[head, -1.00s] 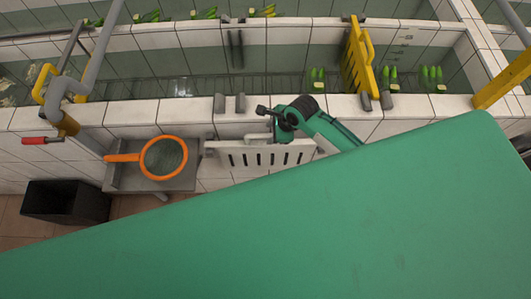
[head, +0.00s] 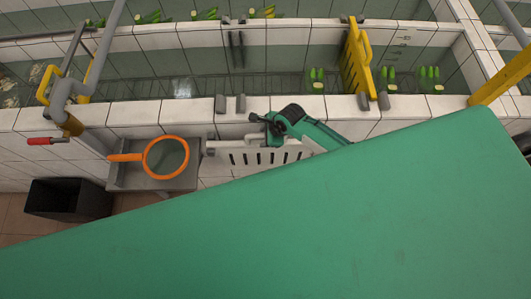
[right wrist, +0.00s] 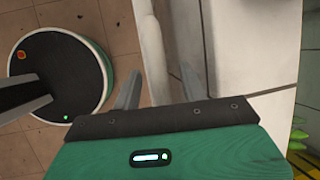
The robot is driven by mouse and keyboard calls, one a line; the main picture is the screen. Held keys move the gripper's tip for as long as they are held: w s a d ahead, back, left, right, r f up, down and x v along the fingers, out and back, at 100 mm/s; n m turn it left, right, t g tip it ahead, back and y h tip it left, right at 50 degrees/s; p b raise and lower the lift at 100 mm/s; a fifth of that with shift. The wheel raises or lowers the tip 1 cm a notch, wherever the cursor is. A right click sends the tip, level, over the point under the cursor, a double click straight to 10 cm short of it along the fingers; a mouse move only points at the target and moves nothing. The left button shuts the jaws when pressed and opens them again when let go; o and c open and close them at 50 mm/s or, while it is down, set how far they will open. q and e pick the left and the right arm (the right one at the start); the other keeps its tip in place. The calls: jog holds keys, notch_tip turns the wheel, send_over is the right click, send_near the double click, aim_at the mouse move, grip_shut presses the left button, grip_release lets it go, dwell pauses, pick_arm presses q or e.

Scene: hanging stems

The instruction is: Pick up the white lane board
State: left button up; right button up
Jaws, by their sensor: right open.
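The white lane board (head: 238,158), a pale panel with a row of dark slots, stands at the outer side of the tiled basin wall in the head view. Its lower part is hidden behind my green body. My right gripper (head: 268,127) is at the board's upper edge, overlapping its top in the picture. In the right wrist view the two fingers (right wrist: 158,88) are apart. A pale upright surface, probably the board, shows between and beyond them; I cannot tell whether they touch it. My left gripper is not in view.
A yellow slotted board (head: 356,62) stands across the water channel. An orange-rimmed net (head: 166,157) lies on a grey shelf (head: 188,181) left of the board. A black bin (head: 68,199) is on the floor. Grey pipes (head: 98,55) rise at the left. Green stems (head: 429,78) stand in the channel.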

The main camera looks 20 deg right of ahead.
jog(key=shift+f, duration=0.25)
dwell(0.4)
grip_shut()
